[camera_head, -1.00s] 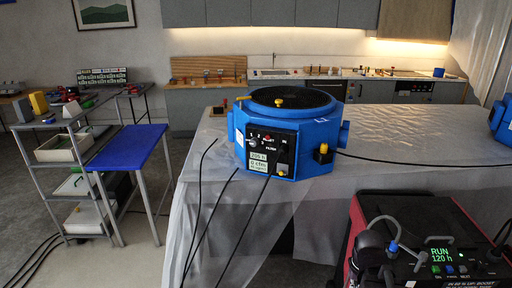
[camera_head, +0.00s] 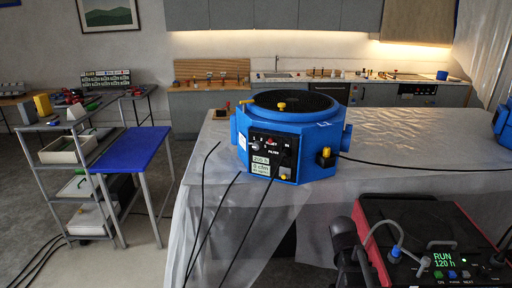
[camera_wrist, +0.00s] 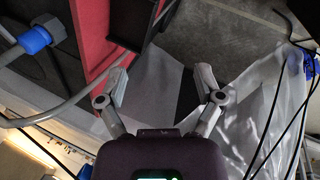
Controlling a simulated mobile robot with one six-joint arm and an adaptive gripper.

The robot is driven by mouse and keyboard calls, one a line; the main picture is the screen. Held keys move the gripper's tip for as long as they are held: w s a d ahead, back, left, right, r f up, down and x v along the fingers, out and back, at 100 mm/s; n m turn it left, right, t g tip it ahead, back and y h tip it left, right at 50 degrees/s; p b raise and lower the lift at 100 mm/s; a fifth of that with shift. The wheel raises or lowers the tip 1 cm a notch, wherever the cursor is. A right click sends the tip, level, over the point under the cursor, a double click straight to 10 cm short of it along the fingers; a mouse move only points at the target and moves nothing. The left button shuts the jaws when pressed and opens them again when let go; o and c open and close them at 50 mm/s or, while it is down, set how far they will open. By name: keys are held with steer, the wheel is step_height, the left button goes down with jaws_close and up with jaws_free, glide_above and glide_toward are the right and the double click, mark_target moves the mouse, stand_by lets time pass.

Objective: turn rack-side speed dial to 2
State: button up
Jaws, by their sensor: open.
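A blue drum-shaped machine (camera_head: 322,151) stands on the plastic-covered table in the head view, toward the shelf rack. Part of a second blue machine (camera_head: 503,123) shows at the right edge. My gripper (camera_wrist: 162,85) is open and empty in the wrist view, fingers apart above the floor and clear of the panel. The dial is not visible in the wrist view.
A red machine (camera_head: 424,211) reading "RUN 120 h" stands at lower right; its red side (camera_wrist: 91,35) and hose are close left of my gripper. Black cables hang off the table (camera_head: 420,130).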

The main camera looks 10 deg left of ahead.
steer(key=w+a+r+n+t+h, duration=0.1)
steer(key=w+a+r+n+t, duration=0.15)
steer(key=w, duration=0.25)
steer(key=w+a+r+n+t+h, duration=0.1)
steer(key=w+a+n, duration=0.2)
steer(key=w+n, duration=0.15)
steer(key=n+t+y+p, duration=0.25)
steer(key=n+t, duration=0.95)
steer(key=n, duration=1.2)
glide_toward(256, 147)
steer(key=s, duration=0.4)
steer(key=shift+w+a+r, duration=0.1)
steer(key=shift+w+a, duration=0.1)
steer(key=shift+a, duration=0.25)
steer(key=shift+w, duration=0.1)
steer(key=w, duration=0.4)
steer(key=w+d, duration=0.1)
steer(key=w, duration=0.4)
steer(key=w+d, duration=0.1)
steer(key=w, duration=0.3)
steer(key=shift+w+d, duration=0.15)
steer(key=shift+w, duration=0.1)
